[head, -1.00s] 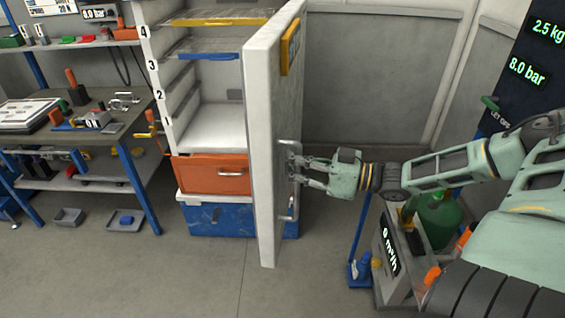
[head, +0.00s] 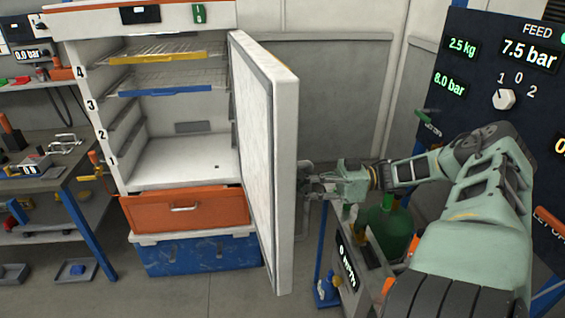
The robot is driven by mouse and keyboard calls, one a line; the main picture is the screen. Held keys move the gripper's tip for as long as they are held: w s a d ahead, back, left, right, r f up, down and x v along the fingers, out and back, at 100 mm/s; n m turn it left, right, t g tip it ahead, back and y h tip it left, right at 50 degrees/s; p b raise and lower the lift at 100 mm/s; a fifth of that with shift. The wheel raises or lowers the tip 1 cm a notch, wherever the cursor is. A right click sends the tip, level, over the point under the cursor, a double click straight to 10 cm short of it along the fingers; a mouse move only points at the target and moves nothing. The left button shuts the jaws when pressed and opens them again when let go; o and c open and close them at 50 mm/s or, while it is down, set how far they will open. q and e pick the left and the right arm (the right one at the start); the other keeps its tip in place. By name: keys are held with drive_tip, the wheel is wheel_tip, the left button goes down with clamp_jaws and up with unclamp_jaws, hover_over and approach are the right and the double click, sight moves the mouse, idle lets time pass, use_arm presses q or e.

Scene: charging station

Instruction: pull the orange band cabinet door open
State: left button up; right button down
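The cabinet door (head: 252,165) is a thick white slab standing wide open on the right side of the white cabinet (head: 180,176). Its inner face and free edge show; its outer face and handle are hidden. My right gripper (head: 308,181) is at the outer side of the door, close to its free edge at mid height. Its fingertips are partly hidden behind that edge, so I cannot tell whether they close on the handle. My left gripper is not in view.
The cabinet holds wire shelves with yellow and blue fronts, above an orange drawer (head: 185,208) and a blue box (head: 200,255). A workbench (head: 70,165) stands left. A green bottle (head: 388,228) on a cart and a dark gauge panel (head: 480,85) are right. Floor in front is clear.

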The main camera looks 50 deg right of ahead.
drive_tip(key=shift+s+d+f, duration=0.1)
drive_tip(key=shift+s+d, duration=0.25)
drive_tip(key=shift+d, duration=0.35)
drive_tip(key=shift+s+d+f, duration=0.1)
drive_tip(key=shift+s+d, duration=0.25)
drive_tip(key=shift+d, duration=0.3)
drive_tip(key=shift+s+d+f, duration=0.1)
drive_tip(key=shift+s+d, duration=0.25)
drive_tip(key=shift+d, duration=0.35)
drive_tip(key=c, duration=1.8)
unclamp_jaws()
drive_tip(key=shift+s+r, duration=0.2)
drive_tip(key=shift+s, duration=0.1)
drive_tip(key=shift+c, duration=0.2)
drive_tip(key=shift+o, duration=0.5)
drive_tip(key=shift+w+d+r, duration=0.1)
drive_tip(key=shift+w, duration=0.05)
drive_tip(key=shift+w, duration=0.1)
drive_tip(key=v, duration=0.7)
drive_tip(key=shift+s+d, duration=0.15)
drive_tip(key=shift+s, duration=0.1)
